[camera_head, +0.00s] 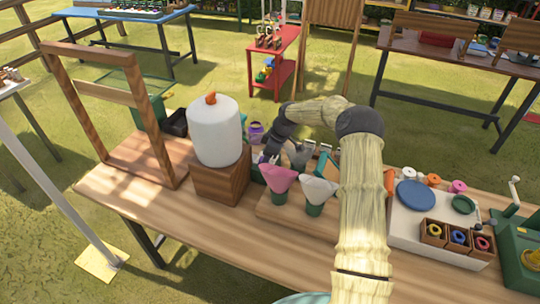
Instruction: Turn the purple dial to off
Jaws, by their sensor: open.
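My gripper (266,158) points down over the wooden table, just right of the white tank on its wooden block. It is open, but its fingertips are small and partly lost among the things around them. A small purple round thing (256,131) stands just behind and left of my gripper; I cannot tell whether it is the purple dial. I cannot make out any off marking. My arm hides part of the table's middle.
The white tank (217,131) stands close left of my gripper. Pink (279,177) and pale (318,189) cones in green cups stand in front. A white board (405,226) with blue and green discs lies right of my arm. A wooden frame (160,150) stands left.

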